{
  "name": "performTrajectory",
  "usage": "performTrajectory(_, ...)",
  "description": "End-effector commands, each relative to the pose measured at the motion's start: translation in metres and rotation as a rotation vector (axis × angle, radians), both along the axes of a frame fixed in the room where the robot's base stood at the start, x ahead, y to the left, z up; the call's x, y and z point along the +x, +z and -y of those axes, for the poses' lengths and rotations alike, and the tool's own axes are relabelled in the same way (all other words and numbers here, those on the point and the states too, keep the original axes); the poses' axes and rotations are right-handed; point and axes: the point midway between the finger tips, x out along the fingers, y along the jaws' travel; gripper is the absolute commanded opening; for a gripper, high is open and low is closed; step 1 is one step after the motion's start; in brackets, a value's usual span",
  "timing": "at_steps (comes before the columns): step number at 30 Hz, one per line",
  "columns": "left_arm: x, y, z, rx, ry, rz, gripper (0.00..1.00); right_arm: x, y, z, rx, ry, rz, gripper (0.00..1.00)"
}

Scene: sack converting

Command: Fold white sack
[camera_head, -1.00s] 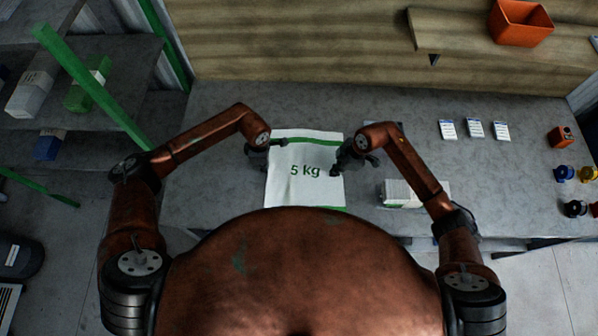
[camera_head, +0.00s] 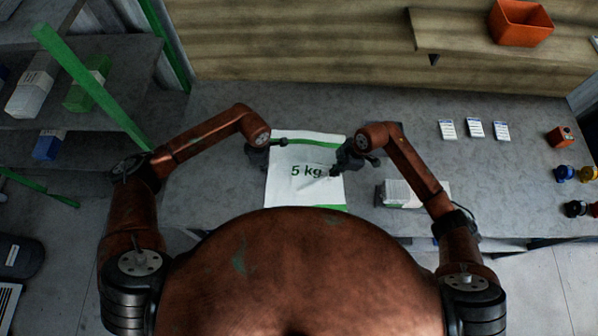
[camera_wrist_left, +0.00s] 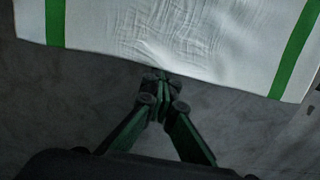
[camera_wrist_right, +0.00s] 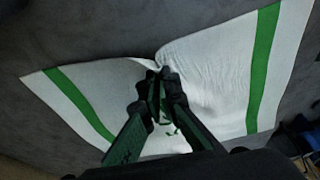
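The white sack (camera_head: 290,190) lies on the grey table, with green "5 kg" print and green bands at its far and near ends. It also shows in the left wrist view (camera_wrist_left: 215,45) and right wrist view (camera_wrist_right: 215,80). My right gripper (camera_head: 334,173) is shut on the sack's right edge; in the right wrist view (camera_wrist_right: 157,76) the cloth is drawn into a notch at the fingertips. My left gripper (camera_head: 284,142) is shut near the far left of the sack; in the left wrist view its fingertips (camera_wrist_left: 160,76) meet at the cloth's edge, and I see no cloth clearly pinched.
A stack of white sacks (camera_head: 400,193) lies right of the work. Several small cards (camera_head: 474,129) lie farther right, with an orange block (camera_head: 561,137) and coloured round items (camera_head: 564,172) beyond. An orange bin (camera_head: 520,22) sits on the back shelf. Shelving (camera_head: 75,105) stands left.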

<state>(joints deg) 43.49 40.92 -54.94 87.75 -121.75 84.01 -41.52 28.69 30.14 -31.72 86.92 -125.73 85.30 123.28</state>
Motion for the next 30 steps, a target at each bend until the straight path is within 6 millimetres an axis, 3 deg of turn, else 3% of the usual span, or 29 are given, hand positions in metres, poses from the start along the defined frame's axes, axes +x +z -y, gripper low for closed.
performTrajectory(20,0.0,0.0,0.0,0.0,0.0,0.0,0.0,-0.003,-0.004,0.002,-0.006,-0.001,-0.007,0.0)
performTrajectory(30,0.001,0.02,0.0,0.0,0.0,0.004,0.0,-0.001,0.018,0.001,-0.004,0.0,0.0,0.0)
